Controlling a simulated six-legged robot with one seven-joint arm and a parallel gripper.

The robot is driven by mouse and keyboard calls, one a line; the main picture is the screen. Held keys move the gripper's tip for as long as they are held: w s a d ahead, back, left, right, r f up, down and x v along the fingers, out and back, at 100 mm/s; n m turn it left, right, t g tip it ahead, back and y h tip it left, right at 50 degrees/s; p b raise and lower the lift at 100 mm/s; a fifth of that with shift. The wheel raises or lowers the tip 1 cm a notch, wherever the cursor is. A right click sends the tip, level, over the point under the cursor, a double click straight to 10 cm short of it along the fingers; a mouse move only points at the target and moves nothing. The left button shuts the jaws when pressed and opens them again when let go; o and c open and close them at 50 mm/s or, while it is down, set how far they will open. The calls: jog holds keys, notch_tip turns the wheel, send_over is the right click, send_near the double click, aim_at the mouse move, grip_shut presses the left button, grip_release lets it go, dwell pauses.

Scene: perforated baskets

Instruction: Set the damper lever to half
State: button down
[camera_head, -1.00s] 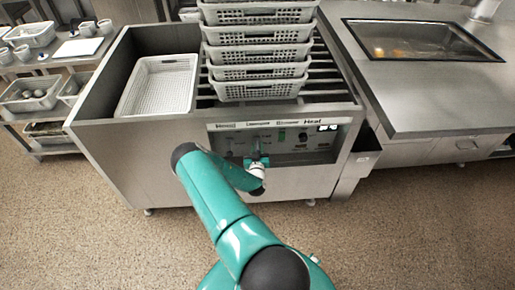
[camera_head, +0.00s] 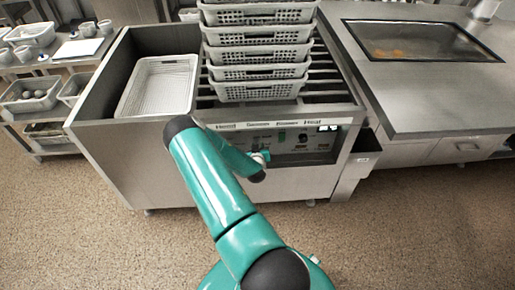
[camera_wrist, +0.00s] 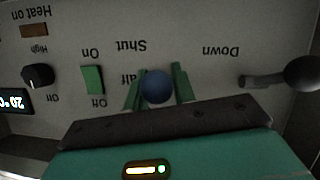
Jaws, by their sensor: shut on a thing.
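The damper lever shows in the wrist view as a round blue knob (camera_wrist: 156,86), beside the upside-down label "Shut" and a partly hidden label ending in "alf". My gripper (camera_wrist: 159,78) has its two green fingers on either side of this knob and is shut on it. The lever's stem and the rest of its scale are hidden behind the knob and gripper. In the head view, my gripper (camera_head: 262,157) is at the front control panel (camera_head: 300,146), and my arm hides the lever there.
In the wrist view, a dark ball-ended lever (camera_wrist: 300,74) stands right, near "Down". A green On/Off switch (camera_wrist: 92,80) and a black dial (camera_wrist: 38,76) are left. Perforated baskets (camera_head: 258,53) are stacked above the panel; a white basket (camera_head: 160,86) sits left. Floor in front is clear.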

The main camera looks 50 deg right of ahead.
jog(key=shift+s+r+g+y, duration=0.1)
jog(key=shift+r+g+y, duration=0.25)
jog(key=shift+g+y, duration=0.25)
jog(key=c, duration=1.2)
grip_release()
jog(key=v, duration=1.3)
jog(key=shift+s+a+r, duration=0.2)
jog(key=shift+s+r, duration=0.05)
jog(key=shift+r, duration=0.1)
